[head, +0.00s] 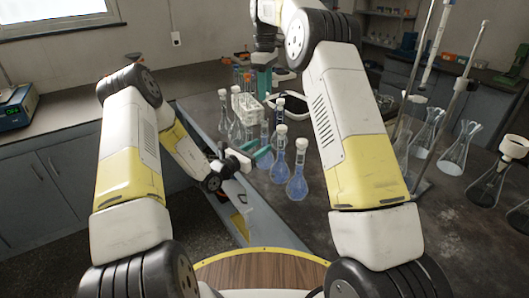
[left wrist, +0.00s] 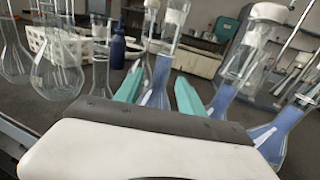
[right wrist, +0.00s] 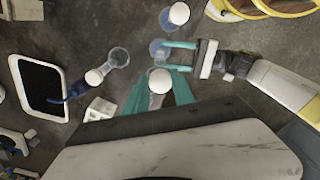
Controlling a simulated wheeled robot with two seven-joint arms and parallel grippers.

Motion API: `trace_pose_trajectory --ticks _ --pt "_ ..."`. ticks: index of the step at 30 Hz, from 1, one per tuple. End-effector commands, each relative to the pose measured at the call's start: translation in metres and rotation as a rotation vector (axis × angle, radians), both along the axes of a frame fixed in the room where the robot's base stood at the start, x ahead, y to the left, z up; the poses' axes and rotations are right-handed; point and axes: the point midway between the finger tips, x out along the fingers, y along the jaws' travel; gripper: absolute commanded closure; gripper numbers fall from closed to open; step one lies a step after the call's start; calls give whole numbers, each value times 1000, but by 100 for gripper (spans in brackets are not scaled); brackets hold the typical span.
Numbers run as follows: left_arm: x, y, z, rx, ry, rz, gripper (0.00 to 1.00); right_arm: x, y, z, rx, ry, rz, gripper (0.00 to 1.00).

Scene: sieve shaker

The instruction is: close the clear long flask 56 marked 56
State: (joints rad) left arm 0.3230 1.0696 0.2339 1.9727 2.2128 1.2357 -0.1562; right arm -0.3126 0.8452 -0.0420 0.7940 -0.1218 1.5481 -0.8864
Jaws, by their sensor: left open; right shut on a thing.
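A long-necked flask with blue liquid (head: 264,154) stands upright on the bench. No white stopper shows on its neck in the head view. My left gripper (head: 255,152) is open, its teal fingers on either side of this flask; the flask also shows between them in the left wrist view (left wrist: 158,80). My right gripper (right wrist: 160,90) is shut on a white stopper (right wrist: 160,80). In the head view it is high above the flask, pointing down. The right wrist view shows the flask (right wrist: 158,47) below the held stopper. I cannot read any number marks.
Two stoppered blue flasks (head: 297,185), (head: 279,165) stand close to the right. Another stoppered flask (head: 279,104) stands behind. Clear flasks (head: 223,124) and a white rack (head: 245,106) are at the left. A dark tray (right wrist: 42,88) lies beyond. Conical flasks and stands fill the right side.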

Motion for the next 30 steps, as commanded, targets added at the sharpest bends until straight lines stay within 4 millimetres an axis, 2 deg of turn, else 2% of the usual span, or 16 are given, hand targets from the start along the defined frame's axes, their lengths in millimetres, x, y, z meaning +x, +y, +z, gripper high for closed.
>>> trace_pose_trajectory --ticks 6,18,25,30 --pt "18 -16 0 -1 -1 0 53 0 0 0 0 0 0 100" --pt "22 -20 0 -1 1 0 53 0 0 0 0 0 0 100" --pt "22 -19 0 -1 1 0 99 0 0 0 0 0 0 100" --pt "22 -19 0 -1 1 0 100 0 0 0 0 0 0 100"
